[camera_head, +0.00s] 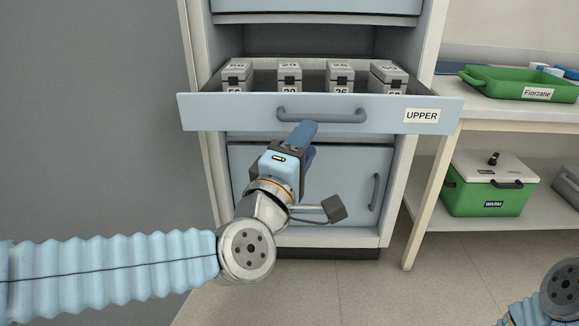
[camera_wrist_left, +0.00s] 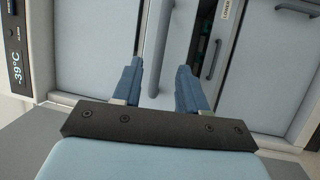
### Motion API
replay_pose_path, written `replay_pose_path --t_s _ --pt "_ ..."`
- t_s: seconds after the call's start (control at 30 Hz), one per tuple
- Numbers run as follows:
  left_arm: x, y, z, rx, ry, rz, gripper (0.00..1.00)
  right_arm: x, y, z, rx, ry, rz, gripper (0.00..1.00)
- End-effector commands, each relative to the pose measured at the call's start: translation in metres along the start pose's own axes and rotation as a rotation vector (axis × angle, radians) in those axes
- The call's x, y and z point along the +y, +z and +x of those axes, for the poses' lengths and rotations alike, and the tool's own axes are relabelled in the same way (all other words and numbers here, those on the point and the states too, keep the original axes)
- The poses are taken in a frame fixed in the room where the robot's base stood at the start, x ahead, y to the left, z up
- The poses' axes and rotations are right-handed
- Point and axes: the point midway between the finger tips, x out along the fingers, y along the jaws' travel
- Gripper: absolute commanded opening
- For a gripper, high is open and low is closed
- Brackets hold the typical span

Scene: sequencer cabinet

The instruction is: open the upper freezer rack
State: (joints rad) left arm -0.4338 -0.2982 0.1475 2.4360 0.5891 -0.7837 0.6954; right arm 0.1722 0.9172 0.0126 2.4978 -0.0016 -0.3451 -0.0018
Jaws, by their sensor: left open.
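The upper freezer rack is a pale blue drawer (camera_head: 240,112) with an "UPPER" label at its right end. It stands pulled out from the cabinet in the head view, its inside showing. Its grey bar handle (camera_head: 321,115) is at the middle of the front. My left gripper (camera_head: 306,131) is just in front of and below this handle, seen from behind. In the left wrist view the blue fingers (camera_wrist_left: 157,75) are spread with nothing held between them. A grey bar handle (camera_wrist_left: 217,52) lies right of the fingers there. My right gripper is out of view.
Several grey numbered boxes (camera_head: 289,75) stand in the drawer. Below is a closed cabinet door (camera_head: 340,175) with a vertical handle. To the right, a bench holds a green tray (camera_head: 510,88), with a green cooler (camera_head: 490,200) on its shelf. The floor in front is clear.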

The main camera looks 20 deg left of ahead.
Motion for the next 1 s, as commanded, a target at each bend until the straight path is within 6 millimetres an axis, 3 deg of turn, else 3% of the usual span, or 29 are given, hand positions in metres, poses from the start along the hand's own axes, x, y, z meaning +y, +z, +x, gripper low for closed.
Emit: replay_pose_path --t_s 0.2,0.4,0.87,1.0 --pt "-0.001 -0.001 -0.051 0.002 0.003 0.0 0.42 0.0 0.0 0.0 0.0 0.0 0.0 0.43" --pt "-0.002 0.0 -0.07 0.002 0.002 0.0 0.42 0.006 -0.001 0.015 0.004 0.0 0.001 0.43" --pt "0.0 0.0 -0.072 0.0 -0.001 0.001 0.42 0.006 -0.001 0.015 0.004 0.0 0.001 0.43" --pt "-0.018 0.004 -0.061 -0.014 -0.046 0.044 0.42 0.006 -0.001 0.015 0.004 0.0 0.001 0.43"
